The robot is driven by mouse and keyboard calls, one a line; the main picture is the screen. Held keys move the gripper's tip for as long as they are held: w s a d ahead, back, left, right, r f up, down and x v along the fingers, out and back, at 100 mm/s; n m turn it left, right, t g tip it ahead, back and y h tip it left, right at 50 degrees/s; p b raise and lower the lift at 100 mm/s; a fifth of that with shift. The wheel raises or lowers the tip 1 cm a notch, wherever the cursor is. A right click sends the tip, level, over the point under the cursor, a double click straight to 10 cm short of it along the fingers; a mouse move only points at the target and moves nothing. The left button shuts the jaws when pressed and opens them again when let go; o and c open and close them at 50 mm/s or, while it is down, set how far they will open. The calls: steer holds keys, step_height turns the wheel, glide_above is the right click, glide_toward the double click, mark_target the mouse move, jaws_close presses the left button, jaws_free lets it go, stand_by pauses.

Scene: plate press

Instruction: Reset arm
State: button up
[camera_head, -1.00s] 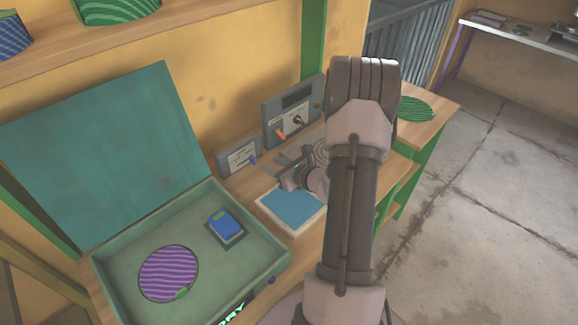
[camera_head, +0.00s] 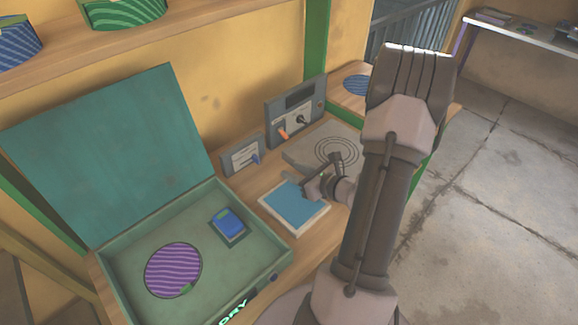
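My arm rises on the right of the view and bends back down. My gripper (camera_head: 318,180) hangs over the workbench, close to the right corner of a blue square pad in a pale frame (camera_head: 293,204). No held object can be made out, and the fingers are too small to tell whether they are open. Behind the gripper is a grey plate with concentric rings (camera_head: 332,147). A grey panel with an orange lever and a black knob (camera_head: 296,112) stands behind that plate.
An open teal case (camera_head: 140,243) holds a purple striped disc (camera_head: 172,270) and a blue block (camera_head: 228,221). A small grey box with a blue lever (camera_head: 242,156) stands by the wall. A blue disc (camera_head: 356,84) lies farther right. Open floor (camera_head: 490,190) is at right.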

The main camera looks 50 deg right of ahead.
steer(key=w+a+r+n+g+y, duration=0.2)
steer(key=a+r+n+y, duration=0.3)
steer(key=a, duration=0.6)
steer(key=w+a+r+n+g+y, duration=0.2)
steer(key=a+r+n+y, duration=0.1)
steer(key=a+r+n, duration=0.65)
steer(key=s+a+r+n+g+h+b, duration=0.1)
steer(key=s+a+n+g, duration=0.2)
steer(key=s+a+n, duration=0.4)
steer(key=s+a+r+n+g+h, duration=0.15)
steer(key=s+a+n, duration=0.25)
steer(key=a, duration=0.5)
steer(key=s+d+r+n+h, duration=0.1)
steer(key=s+r+n+h, duration=0.1)
steer(key=s+n, duration=0.3)
steer(key=shift+r+n+t+h, duration=0.4)
steer(key=shift+r+n, duration=0.2)
steer(key=shift+n, duration=0.25)
